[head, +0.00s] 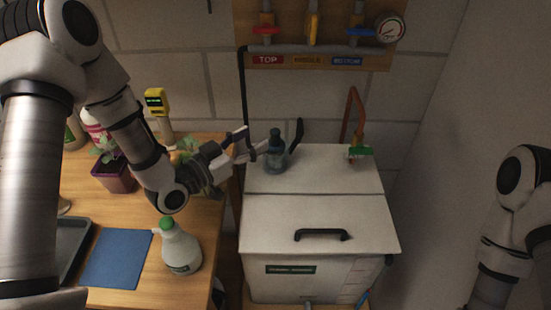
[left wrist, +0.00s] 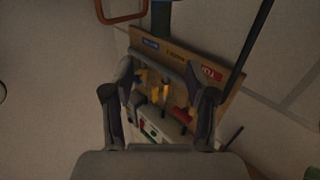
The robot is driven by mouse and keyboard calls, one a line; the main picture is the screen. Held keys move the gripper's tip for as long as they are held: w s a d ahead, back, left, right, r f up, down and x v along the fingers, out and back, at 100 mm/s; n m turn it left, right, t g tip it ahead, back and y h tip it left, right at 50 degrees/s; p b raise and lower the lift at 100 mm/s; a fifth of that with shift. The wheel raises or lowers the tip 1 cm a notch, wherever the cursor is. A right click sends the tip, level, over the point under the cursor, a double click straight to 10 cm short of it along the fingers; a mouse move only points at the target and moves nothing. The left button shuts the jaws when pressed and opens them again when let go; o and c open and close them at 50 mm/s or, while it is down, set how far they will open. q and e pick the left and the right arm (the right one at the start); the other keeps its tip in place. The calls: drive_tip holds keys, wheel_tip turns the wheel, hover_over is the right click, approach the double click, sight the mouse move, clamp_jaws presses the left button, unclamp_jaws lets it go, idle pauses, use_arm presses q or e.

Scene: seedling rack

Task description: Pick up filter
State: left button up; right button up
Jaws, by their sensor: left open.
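The filter looks to be the dark blue-grey canister (head: 274,158) with a narrower dark top, standing upright on the back part of the white tank's lid. My left gripper (head: 246,146) is open and just left of the canister, its fingers pointing toward it. I cannot tell whether a fingertip touches it. In the left wrist view my left gripper (left wrist: 165,88) shows two spread fingers with nothing clearly held between them. A dark teal shape at the top edge there may be the canister. My right gripper is out of view.
The white tank (head: 320,222) has a black handle (head: 321,235) in front. A green-tipped tool (head: 359,152) and orange pipe (head: 354,107) stand at its back right. The valve board (head: 320,60) hangs behind. A spray bottle (head: 181,250), potted plant (head: 115,177) and blue mat (head: 116,258) are left.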

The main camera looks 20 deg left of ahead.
sight(271, 135)
use_arm(q)
drive_tip(key=w+d, duration=0.1)
drive_tip(key=w, duration=0.1)
drive_tip(key=w+d+f, duration=0.1)
drive_tip(key=w, duration=0.1)
drive_tip(key=w+d+f+p, duration=0.1)
drive_tip(key=w+d, duration=0.1)
drive_tip(key=shift+w, duration=0.4)
drive_tip(key=shift+w+f, duration=0.15)
drive_tip(key=shift+w, duration=0.05)
clamp_jaws()
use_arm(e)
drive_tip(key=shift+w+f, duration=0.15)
